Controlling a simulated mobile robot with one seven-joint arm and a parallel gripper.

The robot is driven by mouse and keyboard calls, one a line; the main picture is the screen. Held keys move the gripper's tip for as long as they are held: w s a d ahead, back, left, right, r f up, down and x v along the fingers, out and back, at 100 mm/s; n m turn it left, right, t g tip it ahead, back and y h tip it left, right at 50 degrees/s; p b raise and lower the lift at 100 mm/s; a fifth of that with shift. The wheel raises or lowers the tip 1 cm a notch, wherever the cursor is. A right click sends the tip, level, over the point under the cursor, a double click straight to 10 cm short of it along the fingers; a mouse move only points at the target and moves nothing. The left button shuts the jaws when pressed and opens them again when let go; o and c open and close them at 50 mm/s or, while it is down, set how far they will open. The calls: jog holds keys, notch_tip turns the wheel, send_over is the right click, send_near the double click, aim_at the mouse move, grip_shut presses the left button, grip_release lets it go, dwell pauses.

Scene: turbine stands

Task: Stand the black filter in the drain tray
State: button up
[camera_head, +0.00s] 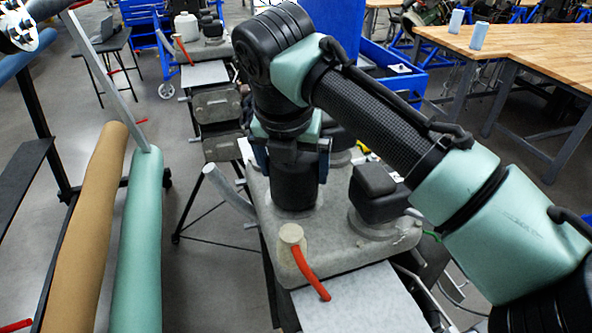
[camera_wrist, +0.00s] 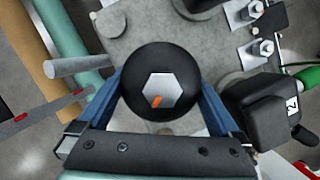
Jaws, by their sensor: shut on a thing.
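The black filter (camera_head: 296,183) is an upright dark cylinder over the grey turbine block. In the wrist view, its round top (camera_wrist: 135,85) carries a grey hexagon with an orange mark. My gripper (camera_head: 292,160) is above it and shut on it. In the wrist view, the blue fingers of my gripper (camera_wrist: 163,92) press on its left and right sides. Whether its lower end touches the block cannot be told. A light grey flat plate (camera_head: 360,303) lies in front of the block; I cannot tell whether it is the drain tray.
A black boxy part (camera_head: 374,196) stands on the block (camera_head: 343,240) close right of the filter. A brown roll (camera_head: 92,230) and a green roll (camera_head: 140,245) lie left. A wooden table (camera_head: 510,45) stands back right.

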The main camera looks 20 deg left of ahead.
grip_shut()
jog(key=shift+r+p, duration=0.7)
jog(key=shift+p, duration=0.05)
jog(key=shift+r+p, duration=0.85)
jog(key=shift+p, duration=0.1)
